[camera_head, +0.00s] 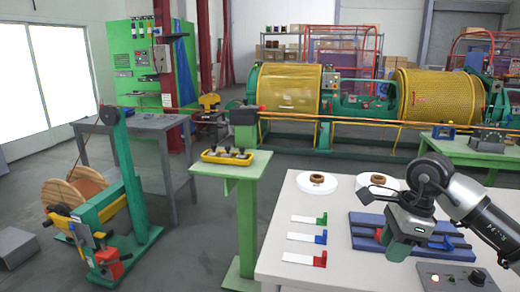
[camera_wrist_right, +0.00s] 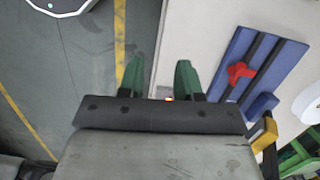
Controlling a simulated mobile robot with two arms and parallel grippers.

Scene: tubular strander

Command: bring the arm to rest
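My right arm (camera_head: 482,210) comes in from the right in the head view. Its gripper (camera_head: 397,252) points down over the front part of the white table (camera_head: 330,262), near the blue fixture. In the right wrist view the two green fingers of this gripper (camera_wrist_right: 160,80) stand apart with nothing between them. The table edge and floor show beyond them. My left gripper is not in view.
A blue slotted fixture (camera_head: 365,242) with a red piece lies on the table, partly behind the gripper. Green, blue and red-ended white pieces (camera_head: 305,237) lie to its left. White spools (camera_head: 317,183) stand behind. A control box (camera_head: 455,279) sits at the front right.

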